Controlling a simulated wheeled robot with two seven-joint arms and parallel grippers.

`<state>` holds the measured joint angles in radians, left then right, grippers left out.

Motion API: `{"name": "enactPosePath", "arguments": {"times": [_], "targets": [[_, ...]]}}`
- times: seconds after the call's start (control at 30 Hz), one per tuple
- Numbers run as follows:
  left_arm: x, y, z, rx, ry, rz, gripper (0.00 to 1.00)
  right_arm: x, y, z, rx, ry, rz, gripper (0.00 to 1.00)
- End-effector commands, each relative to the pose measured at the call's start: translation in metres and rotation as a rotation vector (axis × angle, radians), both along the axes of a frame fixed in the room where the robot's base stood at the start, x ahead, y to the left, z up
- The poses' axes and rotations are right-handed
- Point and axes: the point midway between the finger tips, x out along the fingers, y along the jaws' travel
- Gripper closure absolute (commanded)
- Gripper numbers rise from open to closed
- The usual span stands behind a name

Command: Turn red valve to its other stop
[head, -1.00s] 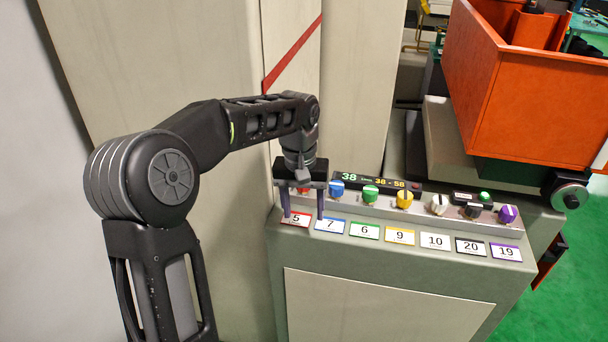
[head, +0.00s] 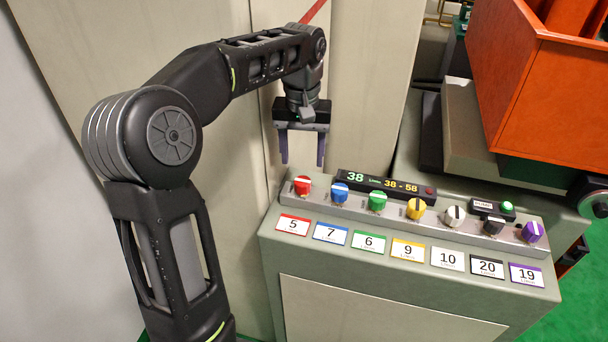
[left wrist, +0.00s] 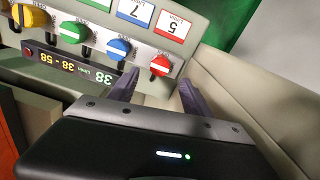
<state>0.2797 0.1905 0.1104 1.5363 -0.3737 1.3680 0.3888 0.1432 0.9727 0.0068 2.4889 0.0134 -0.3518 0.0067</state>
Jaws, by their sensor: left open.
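The red valve (head: 302,186) is a small round knob with a white bar, first at the left of a row of coloured knobs on the console. Its bar lies roughly level in the head view. It also shows in the left wrist view (left wrist: 160,65), beyond and between the fingertips. A card reading 5 (head: 293,225) lies in front of it. My left gripper (head: 302,164) is open and empty, raised above and behind the red valve, with its fingers pointing down and apart from it. My right gripper is not in view.
Blue (head: 340,193), green (head: 377,200) and yellow (head: 416,208) knobs stand to the right of the red one, with more beyond. A display (head: 385,187) behind them reads 38 and 38 - 58. A pale wall panel (head: 365,90) rises behind. An orange bin (head: 550,95) is at right.

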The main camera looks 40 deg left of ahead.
Motion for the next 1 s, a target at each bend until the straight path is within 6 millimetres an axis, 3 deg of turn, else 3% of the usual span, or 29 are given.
{"name": "enactPosePath", "arguments": {"times": [0.27, 0.7, 1.0], "targets": [[0.000, 0.000, -0.010, 0.000, 0.002, 0.000, 0.42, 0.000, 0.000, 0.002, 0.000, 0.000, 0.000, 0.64], [0.000, 0.000, -0.071, -0.001, 0.003, 0.000, 0.42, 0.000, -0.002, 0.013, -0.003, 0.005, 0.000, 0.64], [0.000, 0.000, -0.078, 0.000, 0.000, 0.000, 0.42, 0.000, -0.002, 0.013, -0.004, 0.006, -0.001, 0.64]]}}
